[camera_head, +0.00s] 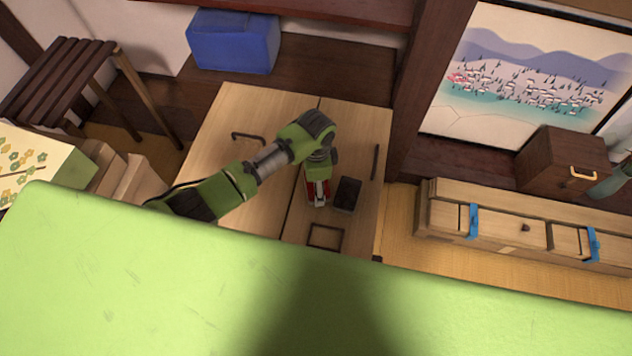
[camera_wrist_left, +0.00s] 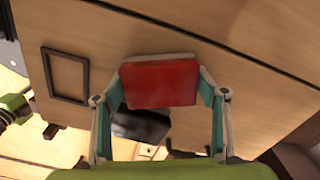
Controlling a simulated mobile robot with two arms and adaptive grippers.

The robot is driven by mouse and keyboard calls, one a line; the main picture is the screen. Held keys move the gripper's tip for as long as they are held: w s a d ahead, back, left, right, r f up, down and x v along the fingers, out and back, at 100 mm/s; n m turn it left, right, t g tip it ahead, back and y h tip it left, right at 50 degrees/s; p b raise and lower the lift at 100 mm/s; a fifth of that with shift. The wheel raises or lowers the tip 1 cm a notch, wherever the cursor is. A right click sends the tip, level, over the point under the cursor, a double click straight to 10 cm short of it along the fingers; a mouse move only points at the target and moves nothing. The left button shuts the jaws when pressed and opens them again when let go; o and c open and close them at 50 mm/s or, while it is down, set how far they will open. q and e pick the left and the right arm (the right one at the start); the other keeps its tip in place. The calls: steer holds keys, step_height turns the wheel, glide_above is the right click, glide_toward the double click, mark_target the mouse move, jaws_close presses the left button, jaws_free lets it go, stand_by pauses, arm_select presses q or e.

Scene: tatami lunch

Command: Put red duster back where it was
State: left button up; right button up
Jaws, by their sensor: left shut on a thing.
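The red duster (camera_head: 317,188) is a red block with a pale edge. It also shows in the left wrist view (camera_wrist_left: 160,84). My left gripper (camera_wrist_left: 162,90) is shut on it, one finger on each side, over the pale wooden surface (camera_head: 230,115). I cannot tell whether the duster touches the wood. A dark block (camera_head: 347,194) is just right of the duster in the head view; in the wrist view it (camera_wrist_left: 140,125) is partly behind the gripper. An empty dark rectangular outline (camera_head: 325,236) is on the wood; it also shows in the wrist view (camera_wrist_left: 66,75). My right gripper is not in view.
A dark handle (camera_head: 248,137) and a dark bar (camera_head: 375,162) are on the wood. A blue box (camera_head: 234,40) stands behind. A slatted stool (camera_head: 62,75) is at the left, a low drawer unit (camera_head: 500,225) at the right. A green surface (camera_head: 150,290) fills the front.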

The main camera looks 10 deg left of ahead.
arm_select(q)
steer(key=shift+f, duration=0.15)
steer(key=o, duration=1.1)
steer(key=shift+c, duration=0.2)
steer(key=shift+r, duration=0.35)
step_height(320, 180, up, 12)
steer(key=p, duration=0.1)
steer(key=shift+f, duration=0.15)
